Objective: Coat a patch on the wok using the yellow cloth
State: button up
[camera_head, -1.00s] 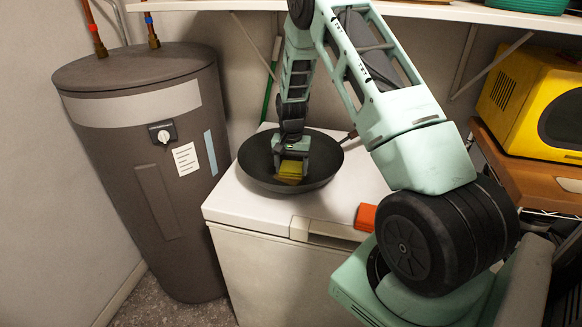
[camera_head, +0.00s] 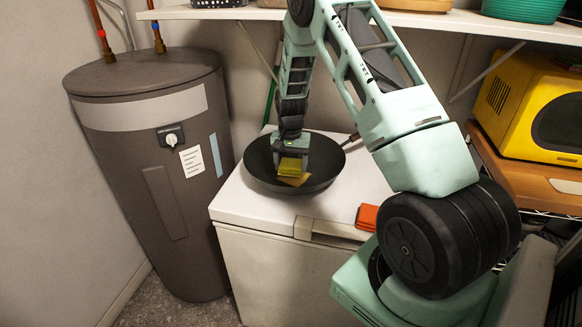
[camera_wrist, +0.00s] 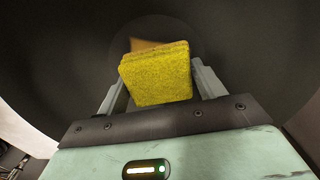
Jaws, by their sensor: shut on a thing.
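The black wok (camera_head: 325,172) sits on top of the white chest, its handle pointing to the back right. My gripper (camera_head: 291,163) is over the inside of the wok, pointing down, shut on the yellow cloth (camera_head: 289,168). In the wrist view the cloth (camera_wrist: 157,78) is a thick, rough yellow block between the two fingers. A tan-orange patch (camera_head: 297,181) shows on the wok's inner surface by the cloth's lower edge. The patch (camera_wrist: 148,44) also shows beyond the cloth in the wrist view, partly hidden by it. I cannot tell whether cloth and wok touch.
A folded orange item (camera_head: 367,217) lies on the front right of the white chest (camera_head: 245,203). A grey tank (camera_head: 150,180) stands at the left. A shelf (camera_head: 460,17) runs overhead. A yellow microwave (camera_head: 525,110) stands on a wooden surface at the right.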

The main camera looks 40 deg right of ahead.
jog(key=shift+r+p, duration=1.35)
jog(key=shift+r, duration=1)
